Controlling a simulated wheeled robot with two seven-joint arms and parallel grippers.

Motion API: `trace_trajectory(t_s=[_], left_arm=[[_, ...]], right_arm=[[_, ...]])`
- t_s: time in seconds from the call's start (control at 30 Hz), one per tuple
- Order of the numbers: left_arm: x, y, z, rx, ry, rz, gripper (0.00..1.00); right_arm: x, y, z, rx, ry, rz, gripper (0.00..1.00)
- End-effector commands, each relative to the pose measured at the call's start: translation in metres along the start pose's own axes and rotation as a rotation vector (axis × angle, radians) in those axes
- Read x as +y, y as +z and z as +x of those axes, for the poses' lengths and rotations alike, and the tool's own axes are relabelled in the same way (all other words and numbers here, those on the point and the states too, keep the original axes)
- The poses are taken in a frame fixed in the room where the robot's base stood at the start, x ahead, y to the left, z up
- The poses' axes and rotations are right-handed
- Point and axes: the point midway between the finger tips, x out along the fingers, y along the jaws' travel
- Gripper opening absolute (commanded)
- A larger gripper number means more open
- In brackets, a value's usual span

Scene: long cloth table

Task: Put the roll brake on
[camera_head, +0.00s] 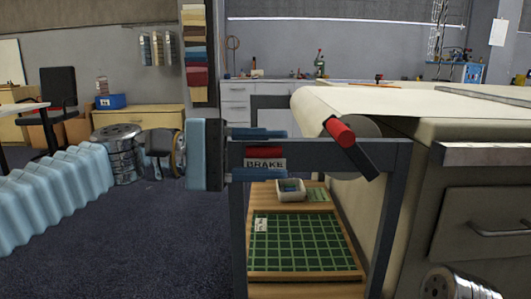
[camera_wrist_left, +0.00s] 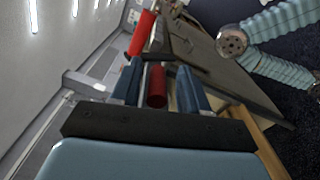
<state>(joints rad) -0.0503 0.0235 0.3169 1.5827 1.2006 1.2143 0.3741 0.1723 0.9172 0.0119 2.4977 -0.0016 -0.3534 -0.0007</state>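A cream cloth roll (camera_head: 315,107) sits at the near end of the table, over a grey-blue frame (camera_head: 385,151). A dark lever (camera_head: 362,162) with a red grip (camera_head: 341,132) slants across the roll's end. Left of it, a label reading BRAKE (camera_head: 265,164) shows on the frame with a red piece (camera_head: 266,152) above it. My left gripper (camera_head: 284,153) is open, its blue fingers above and below that red piece. In the left wrist view a red cylinder (camera_wrist_left: 157,87) lies between the fingers, with gaps beside it. Contact cannot be told. My right gripper is out of view.
A green gridded mat (camera_head: 300,244) lies on a low wooden shelf under the frame, with a small white box (camera_head: 290,190) behind it. A drawer cabinet (camera_head: 485,225) stands at right. The blue carpet (camera_head: 160,245) left of the frame is open.

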Motion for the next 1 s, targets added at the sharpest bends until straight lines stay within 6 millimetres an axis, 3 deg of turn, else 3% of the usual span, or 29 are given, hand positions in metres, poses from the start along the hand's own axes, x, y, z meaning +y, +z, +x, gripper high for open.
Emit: trace_trajectory(t_s=[0.37,0.47,0.8,1.0], left_arm=[[0.002,0.0,-0.007,0.001,0.002,0.002,0.44],[0.002,0.0,-0.022,0.003,0.003,0.001,0.44],[0.002,0.0,-0.103,0.004,0.002,0.0,0.44],[0.001,0.0,-0.132,0.002,0.001,0.0,0.44]], right_arm=[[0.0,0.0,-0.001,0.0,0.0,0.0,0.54],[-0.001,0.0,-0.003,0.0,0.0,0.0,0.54],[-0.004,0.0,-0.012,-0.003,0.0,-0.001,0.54],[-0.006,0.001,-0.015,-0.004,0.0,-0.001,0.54]])
